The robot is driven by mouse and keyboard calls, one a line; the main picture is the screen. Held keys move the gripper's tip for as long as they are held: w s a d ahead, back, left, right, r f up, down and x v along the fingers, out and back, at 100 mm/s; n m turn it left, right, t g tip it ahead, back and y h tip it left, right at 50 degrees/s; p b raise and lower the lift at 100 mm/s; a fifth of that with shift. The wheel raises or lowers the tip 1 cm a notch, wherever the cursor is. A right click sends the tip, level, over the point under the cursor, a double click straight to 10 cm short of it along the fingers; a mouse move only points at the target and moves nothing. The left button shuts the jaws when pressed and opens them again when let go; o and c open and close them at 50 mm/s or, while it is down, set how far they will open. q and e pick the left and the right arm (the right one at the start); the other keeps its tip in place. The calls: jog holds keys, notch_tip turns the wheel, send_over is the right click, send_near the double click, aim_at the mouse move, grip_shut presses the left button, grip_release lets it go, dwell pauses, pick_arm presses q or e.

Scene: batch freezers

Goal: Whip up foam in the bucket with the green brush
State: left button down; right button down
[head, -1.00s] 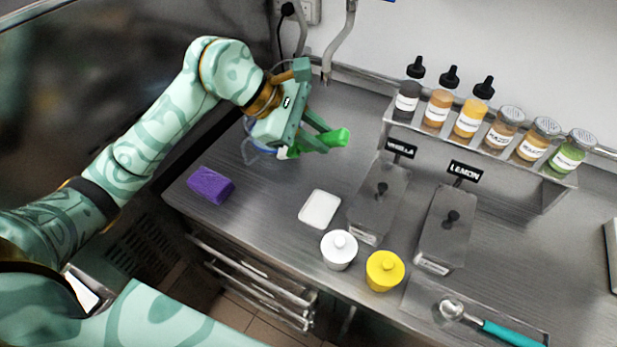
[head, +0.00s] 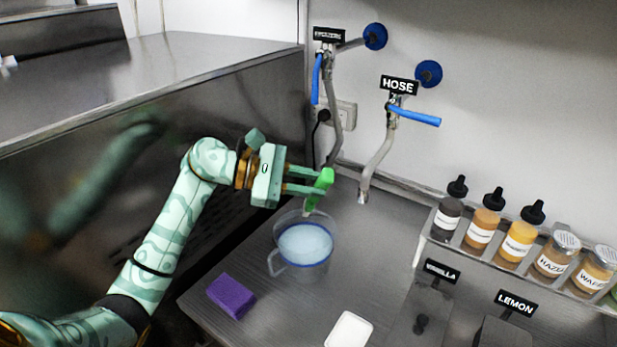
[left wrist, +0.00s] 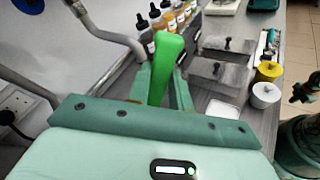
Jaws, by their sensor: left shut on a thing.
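My left gripper (head: 308,184) is shut on the green brush (head: 322,182) and holds it over the far rim of the bucket. In the left wrist view the green handle (left wrist: 168,62) sits between the fingers, and the bucket is hidden.
A purple sponge (head: 231,296) lies left of the bucket, near the counter edge. A white dish (head: 349,331) is in front. Two taps with blue levers, one labelled HOSE (head: 399,86), hang behind. A bottle rack (head: 440,246) stands to the right.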

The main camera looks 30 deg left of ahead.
pick_arm(q)
jog(key=s+d+f, duration=0.3)
jog(key=f, duration=0.1)
jog(key=w+a+f+b, duration=0.3)
jog(key=f+b, duration=0.5)
jog(key=b, duration=0.2)
jog(key=shift+w+a+f, duration=0.2)
jog(key=shift+a, duration=0.1)
dwell(0.3)
